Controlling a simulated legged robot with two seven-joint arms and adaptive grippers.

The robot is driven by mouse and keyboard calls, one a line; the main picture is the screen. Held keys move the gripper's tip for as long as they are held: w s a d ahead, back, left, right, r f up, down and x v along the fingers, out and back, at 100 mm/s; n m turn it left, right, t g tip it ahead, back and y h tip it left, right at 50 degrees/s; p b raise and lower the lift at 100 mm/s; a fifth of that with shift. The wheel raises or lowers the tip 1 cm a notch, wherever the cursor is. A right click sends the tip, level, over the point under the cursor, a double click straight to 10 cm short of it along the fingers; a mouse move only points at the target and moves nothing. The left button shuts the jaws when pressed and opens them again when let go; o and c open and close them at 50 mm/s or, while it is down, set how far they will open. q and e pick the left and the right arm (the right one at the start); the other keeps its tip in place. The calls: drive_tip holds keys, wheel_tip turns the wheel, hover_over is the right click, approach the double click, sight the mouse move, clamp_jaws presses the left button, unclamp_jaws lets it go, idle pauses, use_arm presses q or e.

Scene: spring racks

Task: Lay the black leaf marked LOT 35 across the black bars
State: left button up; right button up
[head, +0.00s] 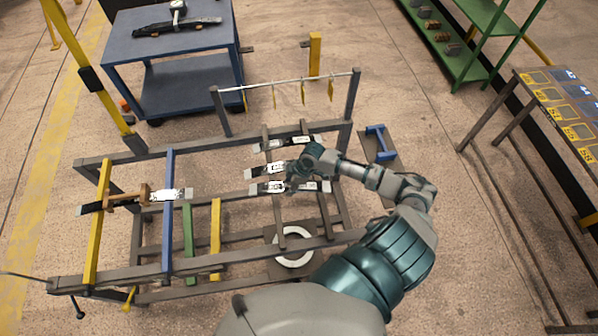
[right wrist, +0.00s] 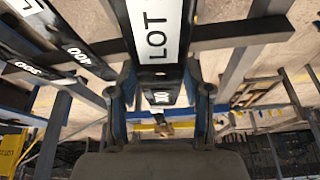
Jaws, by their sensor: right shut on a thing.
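My right gripper (head: 292,184) is shut on a black leaf (head: 316,187) with a white label. In the right wrist view, the label on this leaf (right wrist: 156,30) reads LOT; its number is not readable. The gripper's fingers (right wrist: 160,100) are on either side of the leaf. The leaf lies crosswise at the dark bars (head: 278,218) of the rack; I cannot tell whether it touches them. Two more black leaves with white labels lie behind it, a middle one (head: 262,171) and a far one (head: 277,144). My left gripper is not in view.
Another dark leaf (head: 172,195) with a wooden piece (head: 144,195) spans the yellow and blue bars on the left. A blue cart (head: 165,65) carries a dark leaf. A rail (head: 285,82) with hanging yellow tags stands behind the bars. A green shelf (head: 465,60) is far right.

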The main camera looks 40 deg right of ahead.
drive_tip(key=shift+w+d+r+n+p, duration=0.2)
drive_tip(key=shift+d+r+n+p, duration=0.3)
drive_tip(key=shift+d+r, duration=0.45)
drive_tip(key=shift+d+r+n, duration=0.15)
drive_tip(key=shift+d+n, duration=0.15)
drive_tip(key=shift+d, duration=0.2)
drive_tip(key=shift+d+f+b, duration=0.15)
drive_tip(key=shift+f+b, duration=0.15)
drive_tip(key=shift+f, duration=0.6)
use_arm(q)
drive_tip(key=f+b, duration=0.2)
drive_tip(key=b, duration=0.1)
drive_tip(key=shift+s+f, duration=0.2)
use_arm(e)
drive_tip(key=f, duration=0.5)
drive_tip(key=shift+d+f, duration=0.25)
drive_tip(key=shift+d, duration=0.05)
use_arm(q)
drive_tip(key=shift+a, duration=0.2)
use_arm(e)
drive_tip(key=shift+a+r, duration=0.1)
drive_tip(key=shift+a, duration=0.1)
